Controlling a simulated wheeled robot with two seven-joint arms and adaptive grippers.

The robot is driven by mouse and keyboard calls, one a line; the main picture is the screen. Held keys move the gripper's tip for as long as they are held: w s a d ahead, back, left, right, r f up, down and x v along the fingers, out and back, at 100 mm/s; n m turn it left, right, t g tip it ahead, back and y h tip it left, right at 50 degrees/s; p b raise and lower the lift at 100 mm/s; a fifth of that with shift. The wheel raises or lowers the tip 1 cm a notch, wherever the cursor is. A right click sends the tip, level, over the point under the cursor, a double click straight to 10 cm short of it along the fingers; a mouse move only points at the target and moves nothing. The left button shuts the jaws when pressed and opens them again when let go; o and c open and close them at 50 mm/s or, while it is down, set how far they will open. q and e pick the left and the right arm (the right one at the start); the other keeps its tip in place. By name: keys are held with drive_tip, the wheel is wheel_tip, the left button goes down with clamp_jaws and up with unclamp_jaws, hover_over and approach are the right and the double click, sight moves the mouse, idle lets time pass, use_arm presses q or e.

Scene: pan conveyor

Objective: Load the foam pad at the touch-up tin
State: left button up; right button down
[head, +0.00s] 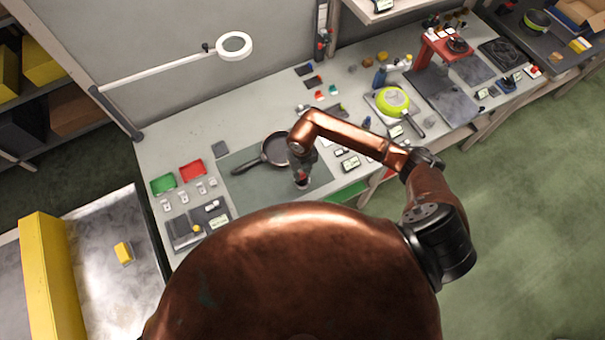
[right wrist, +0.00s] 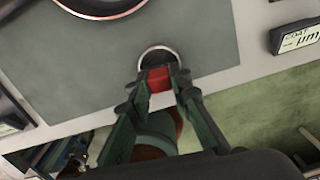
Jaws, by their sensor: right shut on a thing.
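My right gripper (right wrist: 160,88) is shut on a small red block, which I take to be the foam pad (right wrist: 158,78). In the right wrist view the pad overlaps the near side of a round dark opening with a bright metal rim, which looks like the touch-up tin (right wrist: 158,52). I cannot tell whether the pad touches the inside of the tin. In the head view my right gripper (head: 302,175) points down over the front of the grey-green mat (head: 250,188), and the tin is mostly hidden there. My left gripper is not in view.
A dark frying pan (head: 276,148) lies on the mat, left of my right gripper. Green (head: 162,184) and red (head: 191,170) trays stand further left. A lime-green pan (head: 392,100) is on the right. Labelled boxes (head: 350,163) stand close right of the gripper.

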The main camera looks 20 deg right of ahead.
drive_tip(key=shift+r+p, duration=1.5)
drive_tip(key=shift+r, duration=1.1)
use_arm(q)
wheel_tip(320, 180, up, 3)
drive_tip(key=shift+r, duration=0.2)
use_arm(e)
drive_tip(key=shift+w+r+n+b, duration=0.2)
drive_tip(key=shift+n+b, duration=0.35)
drive_tip(key=shift+n, duration=0.45)
wheel_tip(320, 180, up, 2)
drive_tip(key=n+b, duration=0.3)
drive_tip(key=n, duration=0.5)
wheel_tip(320, 180, up, 6)
drive_tip(key=n+b, duration=1)
drive_tip(key=n, duration=1.5)
hover_over(302, 174)
drive_tip(key=d, duration=0.2)
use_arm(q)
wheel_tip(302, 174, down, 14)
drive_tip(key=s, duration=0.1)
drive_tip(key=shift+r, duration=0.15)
use_arm(e)
drive_tip(key=shift+s+a+n, duration=0.1)
drive_tip(key=shift+s+n, duration=0.3)
drive_tip(key=shift+n, duration=0.2)
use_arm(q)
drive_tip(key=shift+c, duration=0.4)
